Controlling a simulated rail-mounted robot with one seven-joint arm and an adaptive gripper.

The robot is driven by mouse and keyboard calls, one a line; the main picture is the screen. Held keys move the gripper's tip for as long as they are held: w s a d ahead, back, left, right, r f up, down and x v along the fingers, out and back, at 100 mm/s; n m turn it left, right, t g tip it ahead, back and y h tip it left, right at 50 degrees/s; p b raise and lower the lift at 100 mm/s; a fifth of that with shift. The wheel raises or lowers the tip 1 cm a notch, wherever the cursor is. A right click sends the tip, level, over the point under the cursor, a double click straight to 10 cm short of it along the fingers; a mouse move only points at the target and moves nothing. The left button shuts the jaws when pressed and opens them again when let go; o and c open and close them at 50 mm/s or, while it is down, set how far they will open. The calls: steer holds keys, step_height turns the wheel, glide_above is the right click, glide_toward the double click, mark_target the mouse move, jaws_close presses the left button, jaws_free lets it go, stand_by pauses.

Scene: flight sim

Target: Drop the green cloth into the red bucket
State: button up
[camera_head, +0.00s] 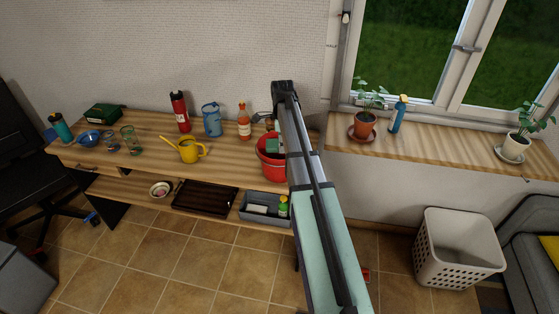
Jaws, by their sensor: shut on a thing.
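The red bucket (271,168) stands on the wooden desk, its right side hidden behind my arm. A small green piece (273,146), which looks like the green cloth, shows at the bucket's mouth, partly covered by my arm. I cannot tell whether it lies in the bucket or hangs over it. My arm rises from the bottom of the picture to a dark joint above the bucket. My gripper is hidden behind the arm, so its hold on the green piece does not show.
An orange bottle (244,124), blue can (211,119), red bottle (180,112) and yellow watering can (187,150) stand left of the bucket. A shelf below holds a dark tray (204,198) and a grey box (249,215). Windowsill plants stand right.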

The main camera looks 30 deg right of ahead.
steer(key=o, duration=1.2)
steer(key=shift+r, duration=0.1)
step_height(320, 180, up, 12)
steer(key=shift+f, duration=0.1)
